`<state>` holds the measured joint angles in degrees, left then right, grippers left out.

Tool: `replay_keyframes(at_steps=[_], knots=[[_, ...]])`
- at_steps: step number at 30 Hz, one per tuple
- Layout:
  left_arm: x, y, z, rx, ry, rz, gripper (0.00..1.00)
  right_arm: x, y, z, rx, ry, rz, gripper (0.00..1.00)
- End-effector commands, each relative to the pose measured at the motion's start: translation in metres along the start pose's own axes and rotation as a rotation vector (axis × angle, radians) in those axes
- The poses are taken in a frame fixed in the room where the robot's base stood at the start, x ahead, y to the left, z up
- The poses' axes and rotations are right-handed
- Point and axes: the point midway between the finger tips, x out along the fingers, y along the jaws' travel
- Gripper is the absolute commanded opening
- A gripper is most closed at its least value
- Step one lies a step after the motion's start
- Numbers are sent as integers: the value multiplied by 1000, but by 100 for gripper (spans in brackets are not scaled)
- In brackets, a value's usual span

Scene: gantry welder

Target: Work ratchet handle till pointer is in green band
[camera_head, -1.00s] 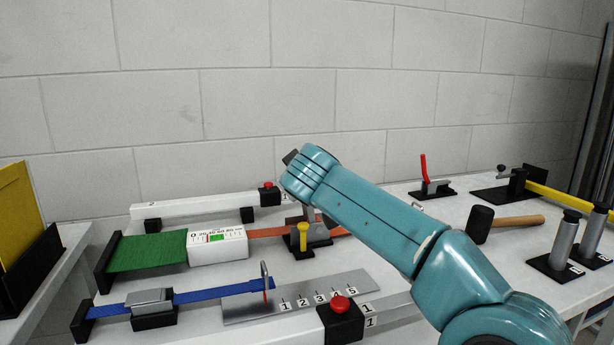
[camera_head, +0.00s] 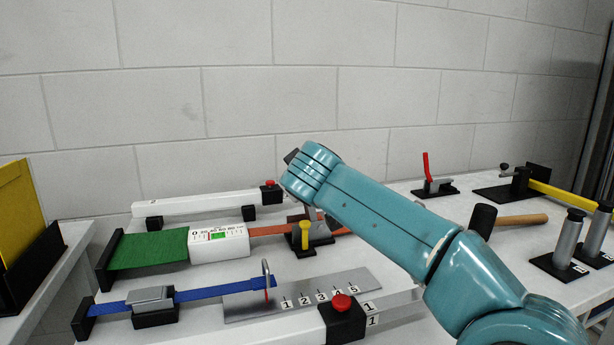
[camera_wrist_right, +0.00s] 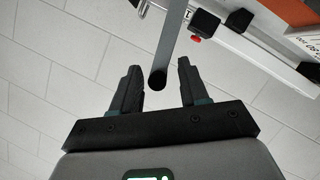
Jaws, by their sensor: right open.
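The white gauge box (camera_head: 218,243) sits on the bench at left, with a scale and a green band (camera_head: 218,236); its pointer is too small to read. An orange strap (camera_head: 270,230) runs from it to the ratchet (camera_head: 318,232), partly hidden behind my right arm. A yellow knob (camera_head: 305,233) stands at the ratchet. In the wrist view my right gripper (camera_wrist_right: 157,82) is open, its fingers on either side of a grey bar (camera_wrist_right: 168,40) with a dark round end. The bar looks like the ratchet handle, with gaps to both fingers. My left gripper is not in view.
A white rail (camera_head: 205,204) with a red button (camera_head: 269,184) lies behind the gauge. In front are a blue strap (camera_head: 220,291), a numbered metal plate (camera_head: 325,300) and another red button (camera_head: 342,301).

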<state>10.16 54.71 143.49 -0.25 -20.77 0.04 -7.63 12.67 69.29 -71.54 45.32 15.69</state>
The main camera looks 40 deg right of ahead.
Motion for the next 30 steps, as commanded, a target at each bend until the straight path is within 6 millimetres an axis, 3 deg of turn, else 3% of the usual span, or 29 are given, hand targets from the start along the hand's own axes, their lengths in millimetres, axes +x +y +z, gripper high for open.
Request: replay_keyframes(at_steps=[9,15,21,30], knots=[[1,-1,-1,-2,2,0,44,-85,0,-2,0,5,-3,44],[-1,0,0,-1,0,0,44,-126,-1,-1,-1,2,-2,44],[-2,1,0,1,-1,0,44,-145,-1,1,-1,-3,-2,44],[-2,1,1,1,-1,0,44,-146,-1,1,0,-3,-1,44]])
